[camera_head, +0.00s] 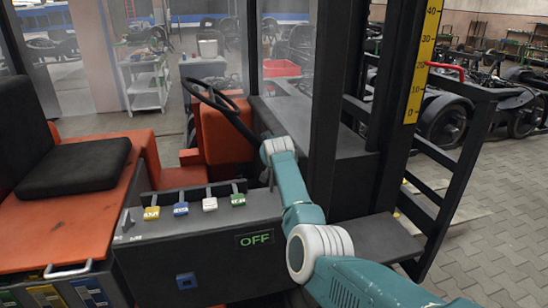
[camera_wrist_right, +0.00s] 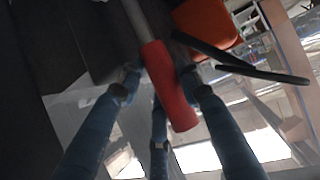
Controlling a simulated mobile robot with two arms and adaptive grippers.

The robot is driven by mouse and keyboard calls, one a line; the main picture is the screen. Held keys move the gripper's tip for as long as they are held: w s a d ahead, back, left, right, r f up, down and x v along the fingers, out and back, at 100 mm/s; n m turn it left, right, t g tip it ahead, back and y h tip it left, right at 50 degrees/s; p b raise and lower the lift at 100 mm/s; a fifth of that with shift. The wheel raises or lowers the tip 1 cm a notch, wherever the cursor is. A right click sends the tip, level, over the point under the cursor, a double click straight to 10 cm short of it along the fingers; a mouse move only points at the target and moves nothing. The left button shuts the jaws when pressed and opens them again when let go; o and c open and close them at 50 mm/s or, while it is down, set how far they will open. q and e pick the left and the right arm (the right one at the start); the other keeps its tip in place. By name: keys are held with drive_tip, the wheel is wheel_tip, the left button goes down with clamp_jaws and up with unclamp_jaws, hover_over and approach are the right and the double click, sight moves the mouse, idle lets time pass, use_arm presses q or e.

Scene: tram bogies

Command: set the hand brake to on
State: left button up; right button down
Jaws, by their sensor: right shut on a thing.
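The hand brake lever shows in the right wrist view as a grey rod ending in a red grip (camera_wrist_right: 170,88). My right gripper (camera_wrist_right: 160,80) has its blue fingers around this red grip, shut on it. In the head view my right arm reaches from the lower right past the dark post into the forklift cab. There the gripper and the lever are hidden behind the arm and the dashboard panel. A sign on the dark side panel reads OFF (camera_head: 254,238) in green letters. My left gripper is in neither view.
A steering wheel (camera_head: 212,97) is close to my right wrist. Dark cab posts (camera_head: 335,100) and the mast with a yellow scale (camera_head: 423,60) stand at the right. Several coloured levers (camera_head: 181,209) line the panel. A black seat (camera_head: 75,168) is at the left.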

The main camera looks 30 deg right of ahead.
drive_tip(key=shift+r, duration=0.2)
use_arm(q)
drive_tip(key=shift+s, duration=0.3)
use_arm(e)
drive_tip(key=shift+w, duration=0.1)
drive_tip(key=c, duration=1.3)
unclamp_jaws()
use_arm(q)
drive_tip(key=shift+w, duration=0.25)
use_arm(e)
drive_tip(key=shift+o, duration=0.9)
drive_tip(key=shift+w+f, duration=0.15)
drive_tip(key=shift+f, duration=0.05)
drive_tip(key=v, duration=1.2)
